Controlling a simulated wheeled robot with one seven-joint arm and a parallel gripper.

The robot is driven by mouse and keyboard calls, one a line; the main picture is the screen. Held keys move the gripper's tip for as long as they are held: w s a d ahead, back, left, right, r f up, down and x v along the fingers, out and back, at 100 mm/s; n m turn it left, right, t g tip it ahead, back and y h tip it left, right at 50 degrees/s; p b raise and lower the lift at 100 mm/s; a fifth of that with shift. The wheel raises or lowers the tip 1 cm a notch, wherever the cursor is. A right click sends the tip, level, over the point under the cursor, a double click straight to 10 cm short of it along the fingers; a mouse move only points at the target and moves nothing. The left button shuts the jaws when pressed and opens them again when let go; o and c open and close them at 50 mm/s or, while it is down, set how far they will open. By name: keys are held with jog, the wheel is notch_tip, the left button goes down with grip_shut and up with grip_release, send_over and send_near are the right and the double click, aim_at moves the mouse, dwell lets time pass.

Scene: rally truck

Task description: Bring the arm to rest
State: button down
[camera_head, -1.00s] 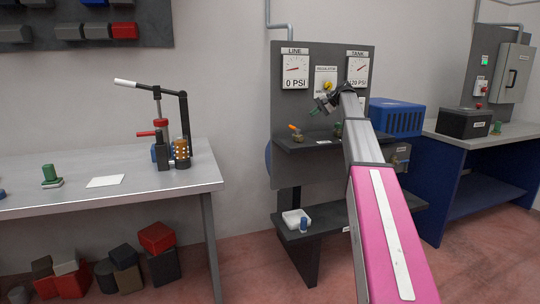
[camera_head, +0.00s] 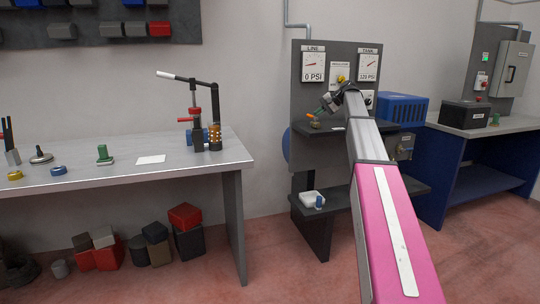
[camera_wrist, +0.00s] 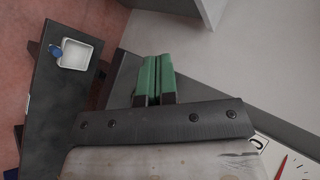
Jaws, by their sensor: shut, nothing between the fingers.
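My arm (camera_head: 390,225), pink and grey, reaches forward in the head view toward the gauge panel. My gripper (camera_head: 322,112) is at its far end, in front of the panel and near the upper shelf. In the wrist view the green fingers of my gripper (camera_wrist: 154,75) are together with nothing between them.
The gauge panel (camera_head: 310,92) has an upper shelf (camera_head: 370,128) and a lower shelf with a white tray (camera_head: 309,199). A workbench (camera_head: 110,185) with a lever press stands left. A blue crate (camera_head: 402,109) and black box (camera_head: 464,114) are right. Floor between is clear.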

jog(key=s+a+f+h, duration=0.1)
jog(key=s+f+h, duration=0.1)
jog(key=s+f, duration=0.6)
jog(key=s+a+f+g+h, duration=0.15)
jog(key=s+f, duration=0.25)
jog(key=f, duration=0.9)
jog(key=s+a+f+h, duration=0.1)
jog(key=s+a+f, duration=0.1)
jog(key=s+f, duration=0.6)
jog(key=s+f+n+g+h, duration=0.1)
jog(key=s+f+n+h, duration=0.1)
jog(key=s+f, duration=0.8)
jog(key=s+f+n+h, duration=0.1)
jog(key=s+f+h, duration=0.2)
jog(key=s+f, duration=0.7)
jog(key=s, duration=0.5)
jog(key=shift+s+d+f+n+g, duration=0.15)
jog(key=shift+d+f+n+g, duration=0.15)
jog(key=shift+f+n+g, duration=0.1)
